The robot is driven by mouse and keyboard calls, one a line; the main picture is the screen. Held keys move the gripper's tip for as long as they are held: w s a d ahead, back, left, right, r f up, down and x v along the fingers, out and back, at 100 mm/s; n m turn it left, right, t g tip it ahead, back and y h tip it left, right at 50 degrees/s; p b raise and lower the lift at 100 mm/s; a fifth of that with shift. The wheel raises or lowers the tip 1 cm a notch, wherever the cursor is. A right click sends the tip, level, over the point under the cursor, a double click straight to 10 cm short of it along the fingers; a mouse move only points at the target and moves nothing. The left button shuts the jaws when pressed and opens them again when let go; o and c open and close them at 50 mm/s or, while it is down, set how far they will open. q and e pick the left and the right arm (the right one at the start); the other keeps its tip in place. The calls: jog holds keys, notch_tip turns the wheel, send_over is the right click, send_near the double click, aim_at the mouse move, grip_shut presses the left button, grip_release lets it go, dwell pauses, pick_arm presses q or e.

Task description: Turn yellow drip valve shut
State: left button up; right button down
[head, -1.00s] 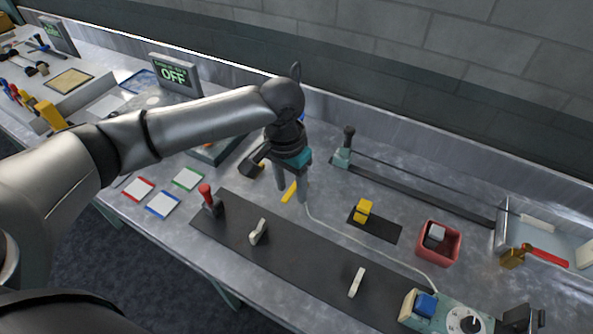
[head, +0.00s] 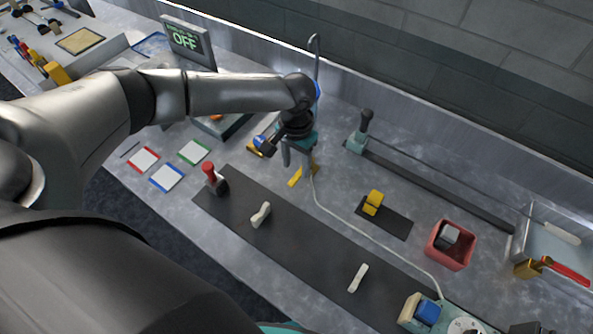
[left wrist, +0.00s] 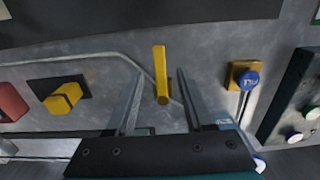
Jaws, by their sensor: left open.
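The yellow drip valve handle (left wrist: 160,75) is a slim upright lever in the left wrist view. It stands between the two spread fingers of my left gripper (left wrist: 156,82), with grey gaps on both sides. In the head view yellow parts of the valve (head: 294,180) show beside and behind the fingertips of my left gripper (head: 298,170), which points down at the bench. The rest of the valve there is hidden by the fingers. The left gripper is open and holds nothing. No fingers of my right gripper show in either view.
A blue round knob on a yellow base (left wrist: 247,78) stands close to the right in the left wrist view. A yellow block (head: 373,202) on a black plate and a red bin (head: 451,245) lie right in the head view. A pale tube (head: 355,230) crosses the bench.

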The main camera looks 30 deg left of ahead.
aim_at(296, 176)
pick_arm(q)
jog(key=shift+f, duration=1.75)
grip_shut()
